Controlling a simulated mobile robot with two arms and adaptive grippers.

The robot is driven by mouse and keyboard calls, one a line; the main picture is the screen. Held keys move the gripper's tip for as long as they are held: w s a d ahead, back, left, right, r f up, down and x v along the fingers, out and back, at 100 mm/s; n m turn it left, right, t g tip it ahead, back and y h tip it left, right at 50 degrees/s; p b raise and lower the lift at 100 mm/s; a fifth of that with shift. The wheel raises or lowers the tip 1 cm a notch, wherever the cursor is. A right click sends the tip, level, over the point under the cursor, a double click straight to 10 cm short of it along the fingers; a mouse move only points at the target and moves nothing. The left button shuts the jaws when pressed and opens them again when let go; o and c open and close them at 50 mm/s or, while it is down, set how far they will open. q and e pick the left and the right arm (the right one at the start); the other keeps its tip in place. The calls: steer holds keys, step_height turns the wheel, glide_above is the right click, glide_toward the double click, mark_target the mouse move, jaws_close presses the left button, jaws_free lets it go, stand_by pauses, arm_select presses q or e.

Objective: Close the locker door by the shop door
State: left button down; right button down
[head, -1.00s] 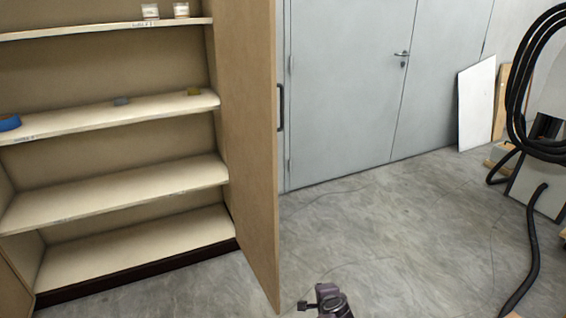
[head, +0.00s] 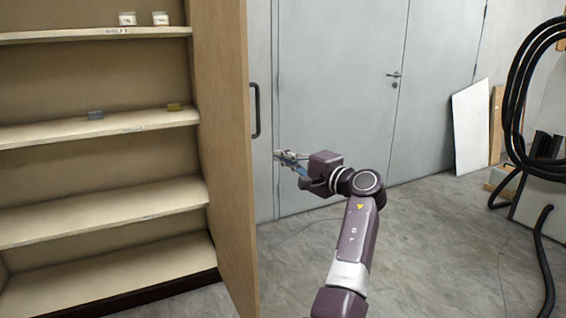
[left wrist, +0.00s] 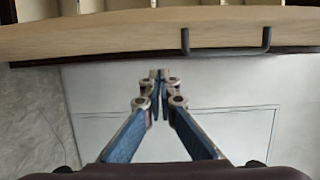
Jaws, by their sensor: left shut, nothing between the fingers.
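The wooden locker door (head: 222,150) stands open, swung out at the right side of the locker (head: 95,255). Its dark bar handle (head: 255,112) is on the face toward the grey shop door. My left gripper (head: 278,155) is shut and empty, on the outer side of the door, a little right of and below the handle. No contact with the door shows. In the left wrist view the closed fingertips (left wrist: 159,76) point toward the door panel (left wrist: 110,34), with the handle (left wrist: 226,50) to their upper right. My right gripper is not in view.
The grey shop door (head: 335,90) is shut behind my arm. Black hoses (head: 520,90) and a leaning white panel (head: 470,128) are at the right. The floor (head: 430,250) between is clear.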

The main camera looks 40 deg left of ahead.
arm_select(q)
steer(key=s+a, duration=0.2)
steer(key=a, duration=0.6)
steer(key=shift+b, duration=0.4)
steer(key=shift+s+a, duration=0.1)
